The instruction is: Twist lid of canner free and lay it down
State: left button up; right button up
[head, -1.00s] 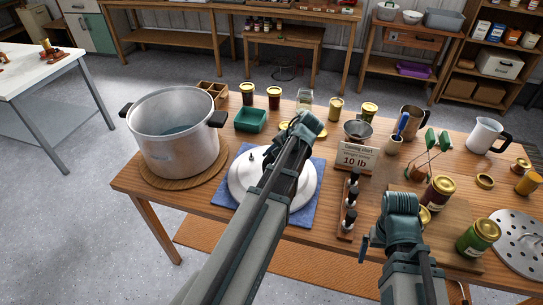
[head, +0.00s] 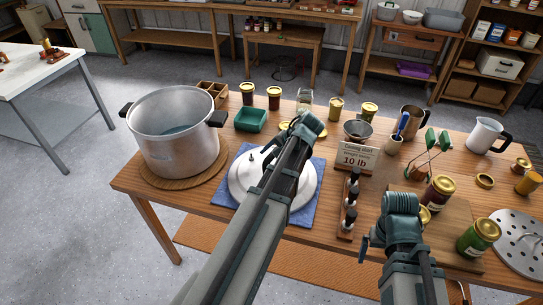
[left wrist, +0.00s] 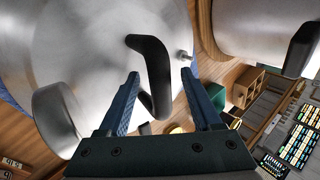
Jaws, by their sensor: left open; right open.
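The canner (head: 180,135) is a large silver pot with black side handles, standing open on a round wooden mat (head: 160,182) at the table's left. Its lid (head: 240,188) lies apart from it on a blue cloth (head: 304,208). In the left wrist view the lid (left wrist: 85,45) fills the upper left, with a black handle (left wrist: 152,70) standing up. My left gripper (left wrist: 160,73) is open, with its fingers to either side of part of this handle. In the head view my arm mostly hides that gripper. My right gripper (head: 366,246) is partly hidden at the table's front edge, open and apart from the lid.
A green tray (head: 251,119), several jars and a "10 lb" sign (head: 356,158) stand behind and right of the lid. A rack of dark weights (head: 349,205) is close to its right. A perforated disc (head: 518,240) lies at the far right.

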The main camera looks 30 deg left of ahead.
pick_arm(q)
jog(key=p+v, duration=1.1)
jog(key=v, duration=0.2)
jog(key=shift+r, duration=0.25)
jog(key=shift+d, duration=0.1)
jog(key=s+d+f+m+h, duration=0.1)
jog(key=s+d+f+h, duration=0.1)
jog(key=s+d, duration=0.6)
jog(key=s+d+f+m+h+b, duration=0.1)
jog(key=s+d, duration=0.6)
jog(key=d, duration=0.8)
jog(key=f+m+h, duration=0.1)
jog(key=h, duration=0.1)
jog(key=shift+s+f+h, duration=0.3)
jog(key=shift+s+f, duration=0.05)
jog(key=shift+s, duration=0.05)
